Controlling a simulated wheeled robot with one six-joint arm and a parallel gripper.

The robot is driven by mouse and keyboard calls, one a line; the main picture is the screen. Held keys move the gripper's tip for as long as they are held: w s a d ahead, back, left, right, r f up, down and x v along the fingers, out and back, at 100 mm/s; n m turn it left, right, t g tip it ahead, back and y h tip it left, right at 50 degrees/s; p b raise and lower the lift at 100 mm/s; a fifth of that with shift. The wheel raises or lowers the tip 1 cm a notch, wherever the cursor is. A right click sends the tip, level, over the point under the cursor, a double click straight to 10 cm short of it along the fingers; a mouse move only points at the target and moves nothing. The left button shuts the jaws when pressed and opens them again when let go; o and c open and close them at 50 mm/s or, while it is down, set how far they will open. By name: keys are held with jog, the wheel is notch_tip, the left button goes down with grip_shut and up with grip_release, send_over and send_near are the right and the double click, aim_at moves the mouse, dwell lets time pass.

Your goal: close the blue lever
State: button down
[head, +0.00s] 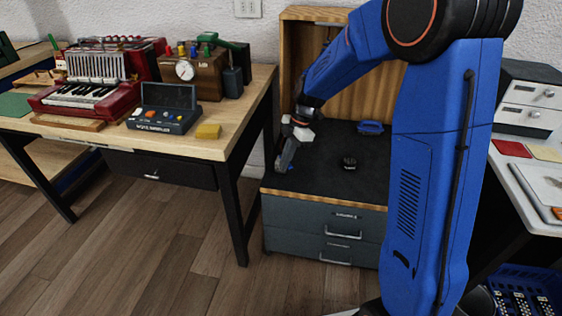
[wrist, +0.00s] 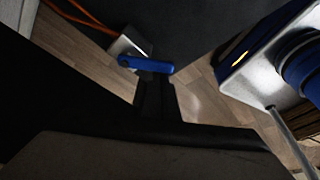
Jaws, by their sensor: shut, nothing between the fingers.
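The blue lever (wrist: 146,63) shows in the wrist view as a short rounded bar, lying crosswise at the tips of my gripper (wrist: 155,82). A pale metal block (wrist: 128,44) sits just behind it. In the head view, only a small bit of blue (head: 289,168) shows by my gripper (head: 280,167), at the left edge of the dark cabinet top (head: 315,165). My gripper is shut and empty, pointing down there. Its fingertips are at the lever, but I cannot tell whether they touch. How far the lever is turned is also unclear.
A small black part (head: 349,163) and a blue object (head: 370,127) stand on the cabinet top. A wooden panel (head: 355,87) rises behind. The left workbench (head: 215,143) holds a red accordion (head: 95,80) and a yellow block (head: 208,131). A gap separates bench and cabinet.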

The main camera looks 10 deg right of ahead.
aim_at(291, 166)
jog(key=n, duration=0.1)
jog(key=d+n, duration=0.1)
jog(key=n, duration=0.1)
jog(key=d+n+g, duration=0.1)
jog(key=shift+w+d+n+h, duration=0.15)
jog(key=shift+w+n+h, duration=0.15)
jog(key=shift+h, duration=0.1)
jog(key=shift+w+d, duration=0.25)
jog(key=shift+d, duration=0.2)
jog(key=shift+a, duration=0.15)
jog(key=shift+w+a, duration=0.45)
jog(key=shift+a, duration=0.1)
